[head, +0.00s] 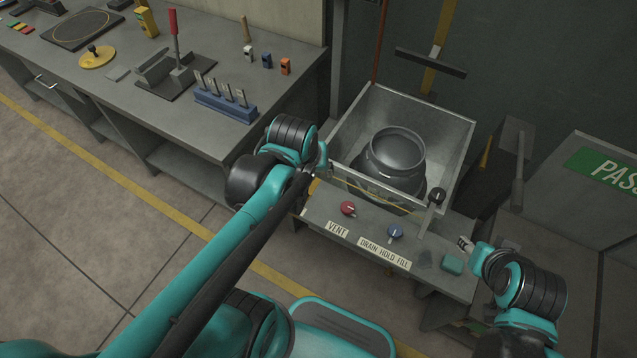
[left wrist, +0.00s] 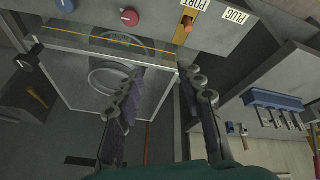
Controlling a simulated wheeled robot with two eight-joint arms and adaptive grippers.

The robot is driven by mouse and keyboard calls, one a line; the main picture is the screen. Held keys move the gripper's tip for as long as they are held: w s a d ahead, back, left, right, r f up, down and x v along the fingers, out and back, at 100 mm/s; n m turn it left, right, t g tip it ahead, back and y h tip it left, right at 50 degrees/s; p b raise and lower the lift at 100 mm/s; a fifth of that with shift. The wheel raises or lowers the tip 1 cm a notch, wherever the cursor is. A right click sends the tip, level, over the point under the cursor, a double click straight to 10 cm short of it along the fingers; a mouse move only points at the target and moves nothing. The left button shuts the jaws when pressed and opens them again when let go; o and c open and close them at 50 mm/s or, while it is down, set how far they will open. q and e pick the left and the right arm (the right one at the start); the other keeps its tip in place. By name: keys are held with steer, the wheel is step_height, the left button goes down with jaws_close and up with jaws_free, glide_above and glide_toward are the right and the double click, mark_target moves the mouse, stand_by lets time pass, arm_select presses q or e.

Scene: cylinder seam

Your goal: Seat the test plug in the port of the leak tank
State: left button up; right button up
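The leak tank (head: 456,145) is an open grey metal box with a round dark vessel (head: 398,152) inside. In the left wrist view the tank (left wrist: 72,92) appears upside down. PORT (left wrist: 195,4) and PLUG (left wrist: 236,16) labels show on the front panel there. A small orange piece (left wrist: 188,21) sits on a yellow plate by the PORT label; whether it is the test plug or part of the port, I cannot tell. My left gripper (head: 323,170) is over the panel's left end, fingers apart and empty (left wrist: 160,82). My right gripper (head: 465,243) is above the panel's right end.
The panel carries a red VENT knob (head: 348,208), a blue DRAIN HOLD FILL knob (head: 395,231), a black-knobbed lever (head: 436,196) and a teal block (head: 452,265). A workbench (head: 150,75) at left holds a blue rack (head: 225,105). A green PASS sign (head: 608,168) is at right.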

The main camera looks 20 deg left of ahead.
arm_select(q)
steer(key=s+d+m, duration=0.1)
steer(key=s+d+r+m+t, duration=0.1)
steer(key=s+m, duration=0.1)
steer(key=s+d+m+t, duration=0.1)
steer(key=shift+s+r+m, duration=0.2)
steer(key=shift+r+m, duration=0.1)
steer(key=shift+r, duration=0.1)
